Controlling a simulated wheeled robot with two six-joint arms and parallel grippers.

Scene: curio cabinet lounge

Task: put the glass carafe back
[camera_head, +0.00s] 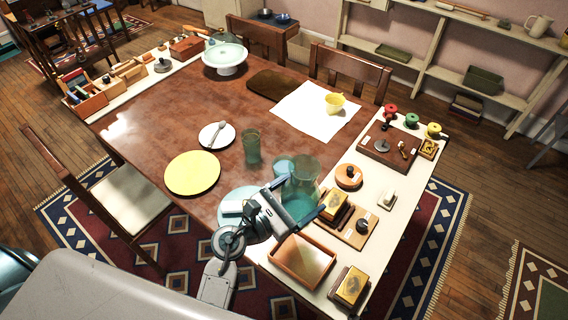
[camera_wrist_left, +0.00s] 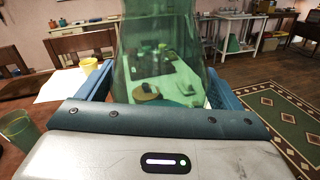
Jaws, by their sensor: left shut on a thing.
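The glass carafe (camera_head: 302,178) is clear green-teal, with a wide body and a narrower top, near the front right of the wooden table. My left gripper (camera_head: 294,200) is shut on it, with one blue finger on each side of its body. In the left wrist view the carafe (camera_wrist_left: 160,60) fills the space between the fingers and looks upright. I cannot tell whether its base touches the table, as the gripper hides the lower part. My right gripper is not in view.
A teal tumbler (camera_head: 283,166), a green glass (camera_head: 252,147) and a pale blue plate (camera_head: 229,214) are close by. A yellow plate (camera_head: 192,173) lies left. The cream side strip (camera_head: 383,208) holds boxes and an orange tray (camera_head: 301,262). Bare wood (camera_head: 300,146) shows mid-table.

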